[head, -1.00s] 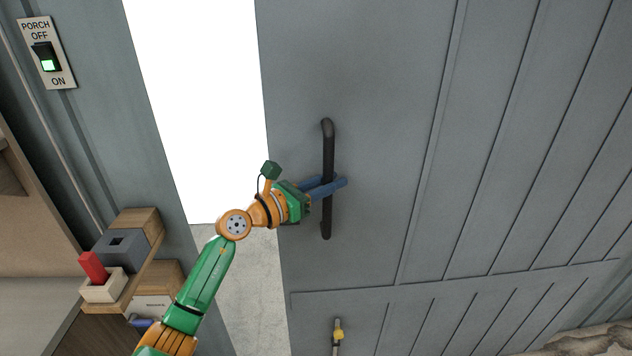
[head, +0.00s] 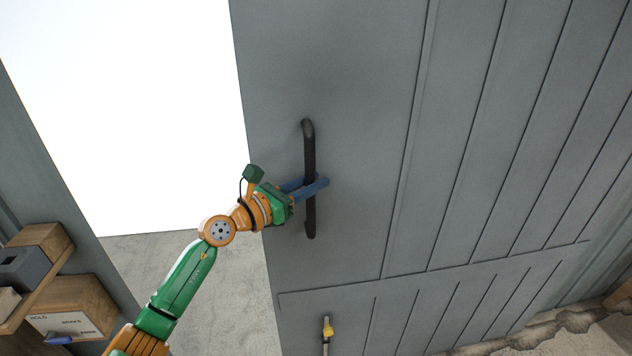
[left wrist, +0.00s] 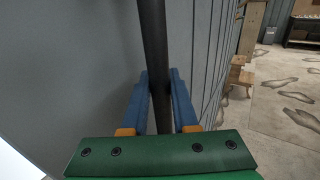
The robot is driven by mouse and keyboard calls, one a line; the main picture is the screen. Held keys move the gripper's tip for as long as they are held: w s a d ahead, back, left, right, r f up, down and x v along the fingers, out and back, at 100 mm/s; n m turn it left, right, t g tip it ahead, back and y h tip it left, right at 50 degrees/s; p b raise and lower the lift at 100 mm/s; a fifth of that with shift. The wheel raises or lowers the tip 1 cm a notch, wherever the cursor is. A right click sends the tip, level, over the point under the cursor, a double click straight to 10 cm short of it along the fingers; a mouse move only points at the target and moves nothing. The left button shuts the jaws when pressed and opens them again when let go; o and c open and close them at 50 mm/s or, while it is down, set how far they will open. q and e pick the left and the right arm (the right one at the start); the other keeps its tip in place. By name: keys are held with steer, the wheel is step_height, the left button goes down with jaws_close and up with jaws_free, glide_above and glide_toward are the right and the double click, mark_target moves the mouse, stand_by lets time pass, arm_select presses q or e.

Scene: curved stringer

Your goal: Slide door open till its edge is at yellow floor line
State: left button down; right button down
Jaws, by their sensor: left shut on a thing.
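The grey sliding door (head: 350,90) fills the middle and right of the head view, with a bright opening at its left edge. A black vertical bar handle (head: 309,150) is fixed on it. My left gripper (head: 311,187) is shut around the handle's lower half. In the left wrist view its two blue fingers (left wrist: 159,95) lie on either side of the dark handle bar (left wrist: 154,40). I see no yellow floor line in these frames. My right gripper is not in view.
A yellow-tipped fitting (head: 327,329) is low on the door. A wooden shelf with boxes (head: 65,305) stands at the lower left. Bare concrete floor (head: 185,265) shows in the doorway. A wooden stand (left wrist: 240,75) is farther off in the left wrist view.

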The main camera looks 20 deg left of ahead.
arm_select(q)
steer(key=shift+s+a+f, duration=0.2)
steer(key=shift+s+f, duration=0.05)
steer(key=shift+f, duration=0.1)
steer(key=c, duration=0.7)
jaws_free()
steer(key=shift+s+r, duration=0.1)
steer(key=shift+r, duration=0.2)
steer(key=b+v, duration=0.2)
steer(key=v, duration=0.5)
steer(key=shift+b, duration=0.3)
steer(key=shift+s+d, duration=0.1)
